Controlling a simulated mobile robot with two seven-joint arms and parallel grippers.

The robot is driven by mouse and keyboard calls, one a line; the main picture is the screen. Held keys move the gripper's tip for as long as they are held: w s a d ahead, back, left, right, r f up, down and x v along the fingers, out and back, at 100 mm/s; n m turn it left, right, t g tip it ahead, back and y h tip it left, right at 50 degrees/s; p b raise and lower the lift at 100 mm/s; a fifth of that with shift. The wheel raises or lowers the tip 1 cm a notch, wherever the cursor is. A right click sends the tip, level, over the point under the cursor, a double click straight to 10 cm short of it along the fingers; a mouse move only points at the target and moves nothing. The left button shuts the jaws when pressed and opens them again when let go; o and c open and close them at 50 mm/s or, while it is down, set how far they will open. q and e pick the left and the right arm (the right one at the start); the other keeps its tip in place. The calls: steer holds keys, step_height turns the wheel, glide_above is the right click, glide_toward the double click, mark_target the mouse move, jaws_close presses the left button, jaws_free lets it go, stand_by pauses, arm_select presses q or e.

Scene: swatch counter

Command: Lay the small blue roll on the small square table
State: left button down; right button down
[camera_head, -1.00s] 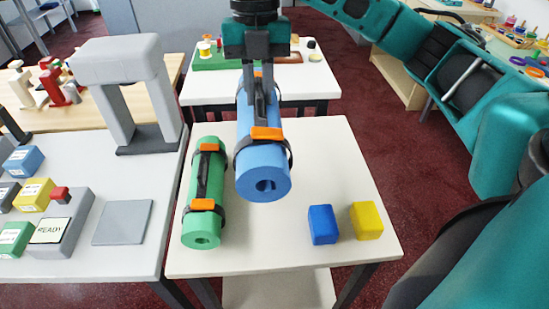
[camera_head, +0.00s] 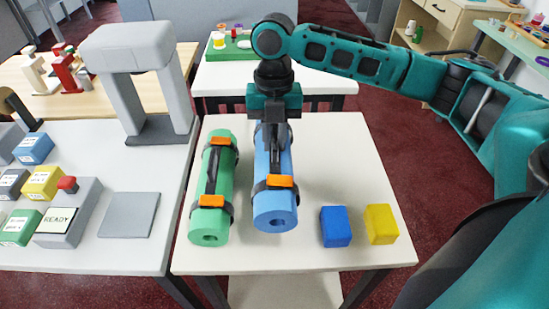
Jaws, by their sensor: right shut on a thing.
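The blue roll (camera_head: 273,203) has black straps with orange buckles. It lies lengthwise at, or just above, the top of the small square table (camera_head: 340,150); I cannot tell whether it touches. My right gripper (camera_head: 272,125) is over the roll's far part and shut on it; the fingertips are partly hidden. A similar green roll (camera_head: 213,185) lies on the same table just left of the blue one, with a narrow gap between. My left gripper does not show.
A blue block (camera_head: 335,226) and a yellow block (camera_head: 381,224) stand near the table's front right. At left, a counter holds a grey arch (camera_head: 135,50), a grey pad (camera_head: 128,215) and a READY box (camera_head: 68,215). The table's right back is clear.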

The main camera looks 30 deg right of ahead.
step_height(320, 180, down, 6)
steer(key=shift+b, duration=0.3)
steer(key=c, duration=1.1)
jaws_free()
steer(key=shift+o, duration=0.2)
steer(key=r, duration=0.4)
steer(key=w+r, duration=0.1)
steer(key=r, duration=0.3)
steer(key=r+p, duration=0.1)
steer(key=r, duration=0.3)
steer(key=shift+w+d, duration=0.15)
steer(key=shift+d, duration=0.25)
